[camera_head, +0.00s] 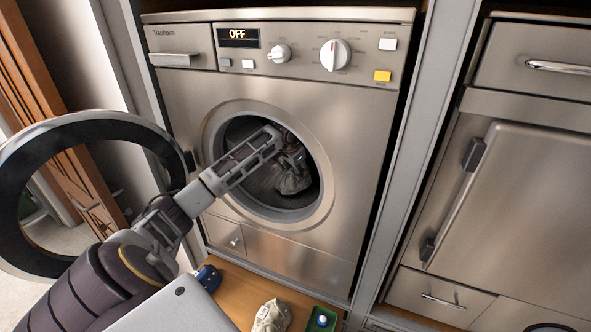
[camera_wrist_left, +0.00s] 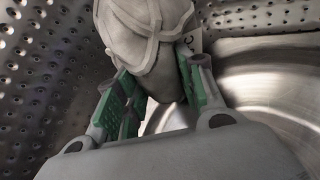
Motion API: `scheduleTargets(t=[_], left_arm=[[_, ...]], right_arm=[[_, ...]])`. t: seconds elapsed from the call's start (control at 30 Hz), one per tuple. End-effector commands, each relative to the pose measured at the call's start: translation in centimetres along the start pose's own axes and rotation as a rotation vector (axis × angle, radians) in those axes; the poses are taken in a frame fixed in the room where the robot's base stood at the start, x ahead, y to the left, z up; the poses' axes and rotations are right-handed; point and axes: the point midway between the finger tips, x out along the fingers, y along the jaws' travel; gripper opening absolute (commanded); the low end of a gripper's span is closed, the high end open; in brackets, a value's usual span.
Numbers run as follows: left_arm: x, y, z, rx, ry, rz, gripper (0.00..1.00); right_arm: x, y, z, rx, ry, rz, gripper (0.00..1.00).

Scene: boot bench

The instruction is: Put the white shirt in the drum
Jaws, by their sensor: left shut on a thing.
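The washing machine's round door (camera_head: 84,128) stands wide open to the left. The drum (camera_head: 262,180) shows through the opening, and its dimpled metal wall (camera_wrist_left: 40,60) fills much of the left wrist view. My left arm reaches through the opening. My left gripper (camera_head: 291,158) is inside the drum, shut on a bunched pale cloth, the white shirt (camera_head: 294,181). In the left wrist view the shirt (camera_wrist_left: 145,40) sits between the green finger pads, with a small printed white tag beside it. The fingers hide part of it. My right gripper is not in view.
Below the machine, a wooden surface (camera_head: 238,290) holds another pale cloth bundle (camera_head: 271,316), a green tray (camera_head: 314,329) with a blue-and-white item in it, and a dark blue object (camera_head: 207,277). A steel-fronted cabinet (camera_head: 530,190) stands at the right. The display reads OFF.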

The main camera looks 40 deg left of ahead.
Motion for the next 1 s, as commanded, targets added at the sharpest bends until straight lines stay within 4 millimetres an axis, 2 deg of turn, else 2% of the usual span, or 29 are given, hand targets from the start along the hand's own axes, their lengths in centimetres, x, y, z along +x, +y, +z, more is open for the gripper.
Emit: scheduleTargets(t=[0.53, 0.57, 0.7, 1.0], left_arm=[[0.55, 0.32, 0.17, 0.000, 0.003, 0.000, 0.05], [0.56, 0.33, 0.18, 0.000, 0.002, 0.000, 0.42], [0.55, 0.32, 0.19, 0.000, 0.002, 0.000, 0.60], [0.53, 0.30, 0.18, 0.000, 0.002, 0.000, 0.60]], right_arm=[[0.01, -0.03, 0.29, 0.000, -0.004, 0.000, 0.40], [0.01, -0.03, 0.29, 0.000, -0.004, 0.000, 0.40], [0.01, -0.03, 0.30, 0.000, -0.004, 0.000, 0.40], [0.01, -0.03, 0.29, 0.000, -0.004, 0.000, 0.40]])
